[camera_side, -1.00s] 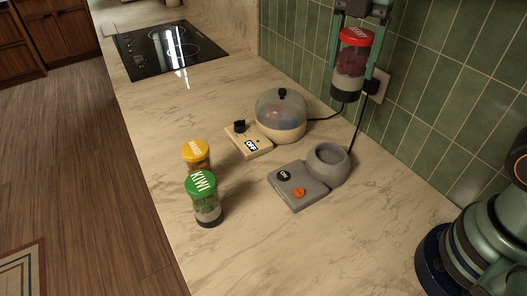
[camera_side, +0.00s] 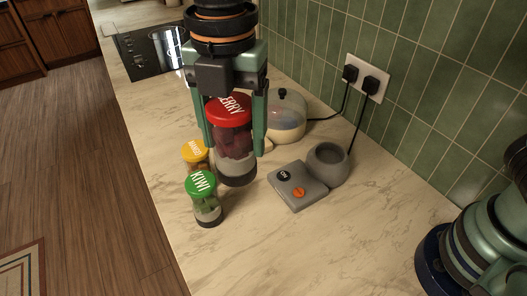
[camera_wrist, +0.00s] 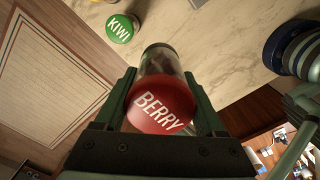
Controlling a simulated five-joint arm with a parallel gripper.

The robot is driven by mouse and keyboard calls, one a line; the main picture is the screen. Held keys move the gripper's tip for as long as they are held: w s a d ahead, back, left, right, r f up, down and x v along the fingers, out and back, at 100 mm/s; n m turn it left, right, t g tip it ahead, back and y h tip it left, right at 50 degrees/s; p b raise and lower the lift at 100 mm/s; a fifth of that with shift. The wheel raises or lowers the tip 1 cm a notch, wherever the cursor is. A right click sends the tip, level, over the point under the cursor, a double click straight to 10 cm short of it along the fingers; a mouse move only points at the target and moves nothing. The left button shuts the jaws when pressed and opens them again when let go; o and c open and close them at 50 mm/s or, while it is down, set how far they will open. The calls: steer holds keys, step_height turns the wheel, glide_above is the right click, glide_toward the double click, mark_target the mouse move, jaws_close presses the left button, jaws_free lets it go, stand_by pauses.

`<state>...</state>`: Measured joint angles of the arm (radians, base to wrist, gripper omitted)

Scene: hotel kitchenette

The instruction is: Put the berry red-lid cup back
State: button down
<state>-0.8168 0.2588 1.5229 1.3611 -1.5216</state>
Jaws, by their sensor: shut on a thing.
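The berry cup (camera_side: 233,140) has a red lid marked BERRY, dark red contents and a grey base. My gripper (camera_side: 236,135) is shut on it and holds it upright in the air above the counter. In the wrist view the red lid of the berry cup (camera_wrist: 160,106) sits between the fingers of my gripper (camera_wrist: 163,100). The green-lid kiwi cup (camera_side: 203,200) stands on the counter, left of and below the held cup in the side view. The yellow-lid mango cup (camera_side: 194,155) stands behind it, partly hidden. The kiwi lid also shows in the wrist view (camera_wrist: 120,29).
A grey blender base (camera_side: 300,187) with a round empty holder (camera_side: 328,164) and an orange knob is on the counter. A domed appliance (camera_side: 288,118) is behind, partly hidden by my gripper. Two plugs (camera_side: 360,78) are in the wall outlet. The front counter is clear.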

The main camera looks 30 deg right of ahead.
steer(key=shift+s+a+f, duration=0.4)
steer(key=shift+a+f, duration=0.2)
steer(key=shift+a, duration=0.05)
steer(key=shift+f, duration=9.55)
jaws_free()
steer(key=shift+f, duration=0.15)
